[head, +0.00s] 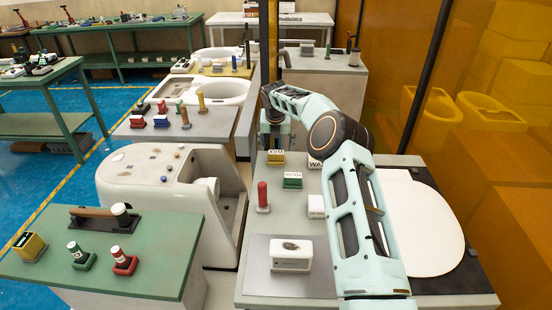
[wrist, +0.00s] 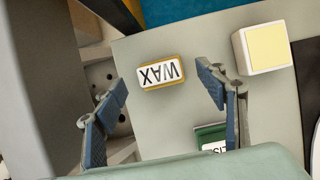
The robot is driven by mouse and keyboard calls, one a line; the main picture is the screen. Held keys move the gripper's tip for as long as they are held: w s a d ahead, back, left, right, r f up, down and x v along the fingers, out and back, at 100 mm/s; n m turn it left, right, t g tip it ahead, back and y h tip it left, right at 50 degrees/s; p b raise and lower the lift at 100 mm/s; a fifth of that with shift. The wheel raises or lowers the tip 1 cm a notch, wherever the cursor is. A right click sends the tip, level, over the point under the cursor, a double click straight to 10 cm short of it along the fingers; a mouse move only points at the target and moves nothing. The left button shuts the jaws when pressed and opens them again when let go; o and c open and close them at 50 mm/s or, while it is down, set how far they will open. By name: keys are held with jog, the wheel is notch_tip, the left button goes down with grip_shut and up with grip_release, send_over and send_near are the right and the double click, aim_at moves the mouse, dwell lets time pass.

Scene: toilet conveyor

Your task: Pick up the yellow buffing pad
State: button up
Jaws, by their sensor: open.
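The yellow buffing pad (head: 276,158) is a small yellow block with a white label on top. It sits on the grey counter (head: 285,222) under my arm's far end. In the wrist view the pad (wrist: 161,73) shows its label reading WAX upside down. My gripper (wrist: 163,86) is open, with one finger to each side of the pad and slightly nearer the camera's lower edge. Both fingers look clear of the pad, with counter visible between. The gripper (head: 273,138) is above the pad in the head view, its fingertips hard to make out.
A white box with a pale yellow face (wrist: 262,48) stands right of the pad. A green block (wrist: 209,138) lies below right, partly hidden. A red cylinder (head: 262,196) and another white box (head: 316,206) stand nearer on the counter. An orange translucent wall (head: 480,60) is at right.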

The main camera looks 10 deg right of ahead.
aim_at(276, 152)
jog(key=x, duration=0.1)
jog(key=p+x, duration=0.1)
jog(key=x, duration=0.1)
jog(key=shift+s+a+f, duration=0.15)
jog(key=shift+a+f, duration=0.05)
jog(key=shift+f, duration=0.05)
jog(key=shift+w+d+f, duration=0.1)
jog(key=shift+w+f, duration=0.15)
jog(key=shift+f, duration=0.35)
jog(key=shift+c, duration=0.4)
jog(key=c, duration=1.3)
